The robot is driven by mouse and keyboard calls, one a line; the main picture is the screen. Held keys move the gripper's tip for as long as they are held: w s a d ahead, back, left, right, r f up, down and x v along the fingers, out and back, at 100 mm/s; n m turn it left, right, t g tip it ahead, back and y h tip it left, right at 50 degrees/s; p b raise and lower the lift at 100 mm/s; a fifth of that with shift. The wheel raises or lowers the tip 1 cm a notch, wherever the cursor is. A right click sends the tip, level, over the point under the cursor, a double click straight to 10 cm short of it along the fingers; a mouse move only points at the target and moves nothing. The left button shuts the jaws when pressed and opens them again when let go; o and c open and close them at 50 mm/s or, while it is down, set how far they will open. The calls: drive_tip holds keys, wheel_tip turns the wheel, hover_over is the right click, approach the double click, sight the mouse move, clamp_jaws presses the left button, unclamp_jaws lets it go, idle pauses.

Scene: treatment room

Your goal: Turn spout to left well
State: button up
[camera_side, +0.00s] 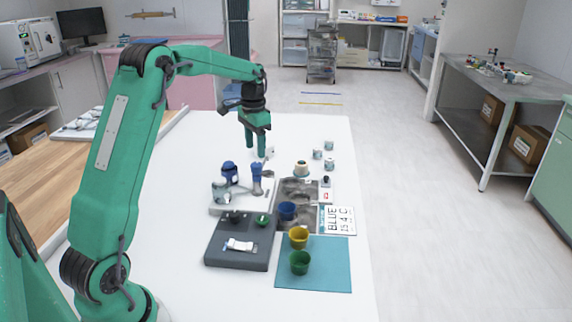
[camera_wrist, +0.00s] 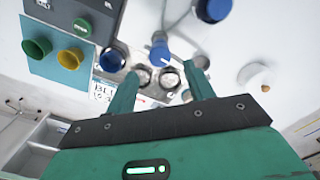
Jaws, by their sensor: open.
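A blue-topped spout (camera_side: 256,178) stands on a pale base beside a metal tray (camera_side: 312,187) with two wells. In the wrist view the spout (camera_wrist: 160,50) lies beyond the gap between my fingertips, its pale tip toward the metal wells; which well it faces is not clear. A blue cup (camera_side: 287,211) stands at the nearer well in the side view; it also shows in the wrist view (camera_wrist: 112,58). My gripper (camera_side: 256,150) is open and empty, above and apart from the spout; its fingers (camera_wrist: 166,72) partly cover the wells in the wrist view.
A second blue-topped fitting (camera_side: 230,172) stands left of the spout. A dark grey box (camera_side: 225,259) with a green button is in front. Yellow (camera_side: 298,237) and green (camera_side: 300,263) cups stand on a teal mat (camera_side: 330,278). Small jars (camera_side: 329,164) stand behind the tray.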

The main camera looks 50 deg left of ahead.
sight(256, 164)
drive_tip(key=shift+f, duration=3)
clamp_jaws()
